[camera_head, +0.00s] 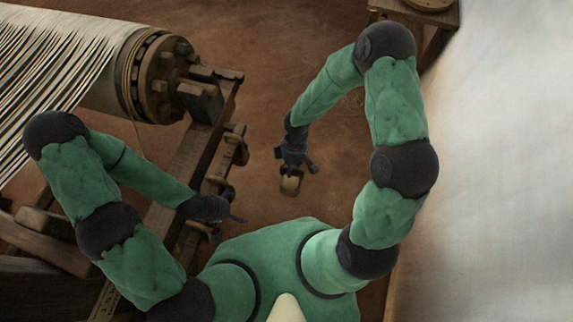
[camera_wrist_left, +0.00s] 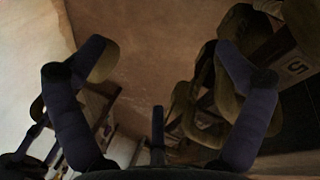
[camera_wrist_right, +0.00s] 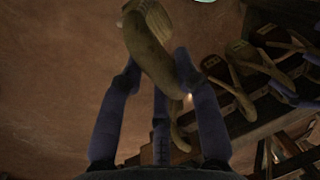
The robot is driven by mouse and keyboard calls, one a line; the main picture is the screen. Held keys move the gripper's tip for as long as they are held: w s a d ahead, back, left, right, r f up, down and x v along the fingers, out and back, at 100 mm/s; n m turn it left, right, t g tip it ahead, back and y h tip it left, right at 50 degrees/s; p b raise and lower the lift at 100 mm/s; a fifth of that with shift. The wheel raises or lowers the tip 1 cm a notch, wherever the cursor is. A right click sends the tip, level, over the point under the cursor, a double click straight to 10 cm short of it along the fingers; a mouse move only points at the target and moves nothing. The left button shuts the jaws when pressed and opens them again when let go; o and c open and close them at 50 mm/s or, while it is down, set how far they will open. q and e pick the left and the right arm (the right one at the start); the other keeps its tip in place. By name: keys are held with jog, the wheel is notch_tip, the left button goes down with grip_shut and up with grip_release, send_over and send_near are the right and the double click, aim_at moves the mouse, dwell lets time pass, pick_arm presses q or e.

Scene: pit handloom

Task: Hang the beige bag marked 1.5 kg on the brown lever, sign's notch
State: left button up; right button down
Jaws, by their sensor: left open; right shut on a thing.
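My right gripper (camera_head: 297,166) is shut on a tan-beige bag (camera_head: 291,184), held over bare floor to the right of the loom. In the right wrist view the bag (camera_wrist_right: 150,45) is long and curved, between the fingers (camera_wrist_right: 157,72); no weight mark is readable. My left gripper (camera_head: 238,214) is open and empty beside the loom's wooden side. In the left wrist view its fingers (camera_wrist_left: 160,60) are spread wide. I cannot pick out the brown lever or its sign's notch for certain.
Several olive-brown bags hang along the loom's side frame (camera_head: 190,160); they show in the right wrist view (camera_wrist_right: 240,95). A dark wooden part bears a "5" (camera_wrist_left: 293,68). The warp roller (camera_head: 110,75) is at upper left, a pale wall (camera_head: 500,170) at right. The brown floor (camera_head: 265,90) between is clear.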

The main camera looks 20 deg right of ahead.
jog(key=s+d, duration=0.3)
jog(key=d, duration=0.2)
jog(key=shift+s+d+r, duration=0.15)
jog(key=shift+s+r, duration=0.05)
jog(key=shift+r, duration=0.15)
dwell(0.3)
dwell(0.8)
